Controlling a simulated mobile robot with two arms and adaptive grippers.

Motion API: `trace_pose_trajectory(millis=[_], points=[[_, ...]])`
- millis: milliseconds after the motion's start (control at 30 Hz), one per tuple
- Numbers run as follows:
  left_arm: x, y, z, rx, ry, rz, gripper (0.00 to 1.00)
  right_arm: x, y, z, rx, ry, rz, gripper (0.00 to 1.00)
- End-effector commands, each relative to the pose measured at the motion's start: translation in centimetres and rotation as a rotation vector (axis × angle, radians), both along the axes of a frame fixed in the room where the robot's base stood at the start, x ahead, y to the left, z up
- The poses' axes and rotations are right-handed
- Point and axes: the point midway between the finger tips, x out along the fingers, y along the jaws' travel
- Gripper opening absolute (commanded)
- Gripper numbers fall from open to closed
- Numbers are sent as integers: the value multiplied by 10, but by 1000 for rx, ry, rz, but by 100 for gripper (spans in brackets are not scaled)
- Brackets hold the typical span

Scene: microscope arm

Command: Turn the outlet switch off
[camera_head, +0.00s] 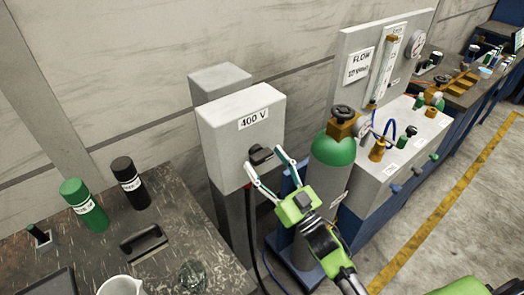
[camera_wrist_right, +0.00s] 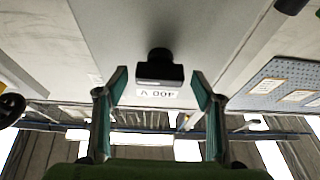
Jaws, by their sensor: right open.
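The outlet is a light grey wall box marked 400 V (camera_head: 222,135), with a black switch (camera_head: 261,155) low on its front face. In the head view my right gripper (camera_head: 265,161) is open at the box, its two fingertips on either side of the switch. In the right wrist view the picture is upside down. There the black switch (camera_wrist_right: 160,68) and the label (camera_wrist_right: 157,93) show between the two open green fingertips of the right gripper (camera_wrist_right: 159,82). I cannot tell whether either finger touches the switch.
A green gas cylinder (camera_head: 332,162) stands close to the right of the box, beside the grey flow panel bench (camera_head: 385,185). A dark worktop (camera_head: 75,250) at the left holds a green bottle (camera_head: 84,205) and a black bottle (camera_head: 130,183). Open floor lies at the right.

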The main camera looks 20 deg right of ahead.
Motion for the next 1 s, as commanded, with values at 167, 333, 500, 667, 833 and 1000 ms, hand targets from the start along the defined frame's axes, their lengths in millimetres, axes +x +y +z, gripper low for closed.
trace_pose_trajectory(millis=[167, 333, 500, 667, 833, 1000], points=[[2, 1, 7, 1, -3, 1, 63, 16, 6, 7, 1, 1, -1, 62], [3, 1, 8, 0, -5, 1, 63, 20, 7, 8, 1, 1, -1, 62], [4, 0, 7, 0, -6, 1, 63, 20, 7, 8, 1, 2, -1, 62], [4, -2, 7, -3, -6, 0, 63, 20, 7, 8, 1, 1, -1, 25], [4, -5, 7, -6, -6, -2, 63, 20, 7, 8, 0, 1, 0, 23], [4, -5, 6, -6, -6, -3, 63, 20, 7, 7, -21, -7, -1, 23]])
